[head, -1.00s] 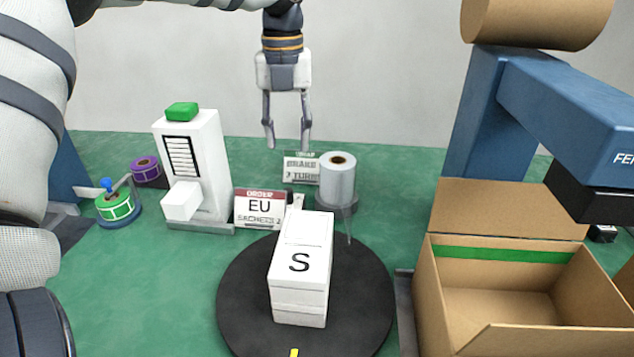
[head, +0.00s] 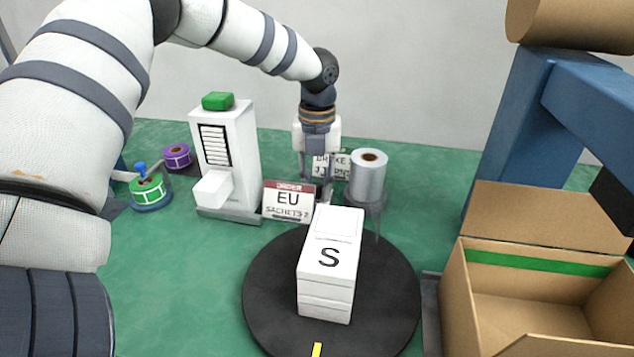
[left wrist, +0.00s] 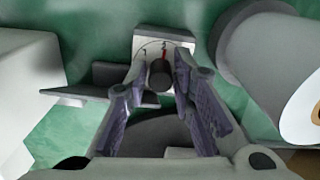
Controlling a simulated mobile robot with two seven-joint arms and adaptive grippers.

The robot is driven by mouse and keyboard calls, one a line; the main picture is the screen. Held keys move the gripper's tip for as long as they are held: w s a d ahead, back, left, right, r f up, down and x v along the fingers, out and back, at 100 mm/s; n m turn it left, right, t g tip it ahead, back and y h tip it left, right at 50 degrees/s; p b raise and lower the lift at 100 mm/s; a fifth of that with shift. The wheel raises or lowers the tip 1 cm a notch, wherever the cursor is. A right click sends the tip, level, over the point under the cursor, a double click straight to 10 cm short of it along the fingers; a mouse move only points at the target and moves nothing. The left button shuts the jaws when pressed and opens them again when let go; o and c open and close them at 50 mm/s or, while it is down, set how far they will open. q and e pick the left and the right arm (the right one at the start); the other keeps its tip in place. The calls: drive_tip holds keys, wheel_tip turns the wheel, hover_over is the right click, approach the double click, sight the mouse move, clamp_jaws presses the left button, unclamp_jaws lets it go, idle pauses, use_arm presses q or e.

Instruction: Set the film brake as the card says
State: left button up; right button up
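The brake card (head: 342,160) stands behind my left gripper, which covers part of its text; "BRAKE" is partly readable, the number is not clear. The film roll (head: 368,178) stands upright on its grey holder, just right of the gripper. My left gripper (head: 314,192) points down behind the order card. In the left wrist view its fingers (left wrist: 160,78) are apart, either side of a dark round knob (left wrist: 159,77), with no clear contact. Behind the knob is a white dial (left wrist: 150,47) with small numbers and a red mark. My right gripper is not in view.
The order card (head: 289,201) reads EU. A white box marked S (head: 328,275) sits on the black turntable (head: 265,300). An open carton (head: 452,300) and blue frame (head: 512,125) are at right.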

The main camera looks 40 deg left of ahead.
sight(317, 184)
use_arm(q)
clamp_jaws()
drive_tip(key=m, duration=0.4)
drive_tip(key=shift+m, duration=0.3)
drive_tip(key=o, duration=0.7)
unclamp_jaws()
drive_tip(key=shift+c, duration=0.2)
wheel_tip(317, 184, up, 12)
